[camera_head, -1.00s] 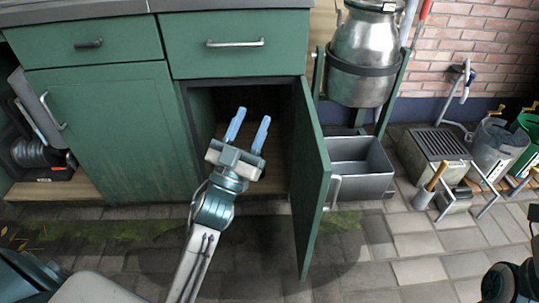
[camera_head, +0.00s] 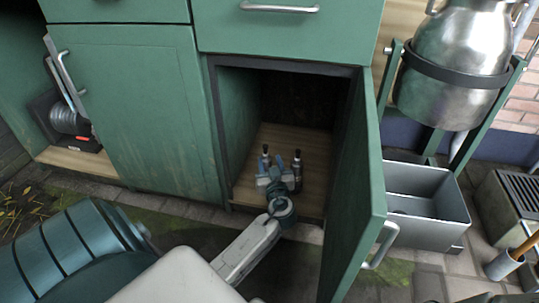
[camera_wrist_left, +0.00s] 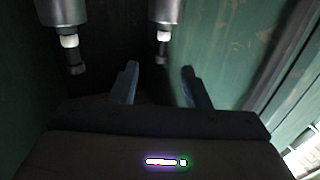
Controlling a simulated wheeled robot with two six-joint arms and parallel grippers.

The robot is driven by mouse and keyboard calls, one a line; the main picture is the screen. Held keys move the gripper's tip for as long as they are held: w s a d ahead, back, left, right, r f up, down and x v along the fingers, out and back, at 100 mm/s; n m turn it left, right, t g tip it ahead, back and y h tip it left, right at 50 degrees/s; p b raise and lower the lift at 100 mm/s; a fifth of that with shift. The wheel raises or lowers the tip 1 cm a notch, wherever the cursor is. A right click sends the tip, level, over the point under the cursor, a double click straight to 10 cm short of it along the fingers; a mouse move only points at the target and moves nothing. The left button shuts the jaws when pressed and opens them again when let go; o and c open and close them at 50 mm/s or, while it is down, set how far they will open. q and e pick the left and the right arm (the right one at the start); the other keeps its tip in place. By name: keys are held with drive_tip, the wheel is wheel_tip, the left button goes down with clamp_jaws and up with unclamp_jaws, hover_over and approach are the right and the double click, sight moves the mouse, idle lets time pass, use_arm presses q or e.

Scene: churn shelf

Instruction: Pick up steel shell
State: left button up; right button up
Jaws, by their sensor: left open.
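Two steel shells, grey metal cylinders with a white band and a dark narrow end, show inside the open cabinet. In the head view I see the left one (camera_head: 266,157) and the right one (camera_head: 297,168), partly hidden by my gripper. In the left wrist view they come in from the top edge, one at left (camera_wrist_left: 63,14) and one nearer the middle (camera_wrist_left: 166,12), both cut off by the frame. My left gripper (camera_head: 276,172) is open and empty in the cabinet, close to the shells. Its fingers (camera_wrist_left: 158,82) show below the shells in the wrist view. Contact cannot be told.
The green cabinet door (camera_head: 357,190) stands open just right of my left arm. The cabinet's side wall (camera_head: 238,130) is close on the left, and its wooden floor (camera_head: 300,138) lies beneath. A grey metal trough (camera_head: 430,205) and a steel churn (camera_head: 460,45) stand at right.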

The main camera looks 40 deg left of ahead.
sight(266, 149)
use_arm(q)
drive_tip(key=b+x, duration=0.1)
drive_tip(key=x, duration=0.3)
drive_tip(key=shift+w+a, duration=0.1)
drive_tip(key=shift+a, duration=0.05)
drive_tip(key=b+x, duration=0.3)
drive_tip(key=x, duration=0.1)
drive_tip(key=shift+a+f, duration=0.15)
drive_tip(key=shift+w+a, duration=0.25)
drive_tip(key=shift+a, duration=0.15)
clamp_jaws()
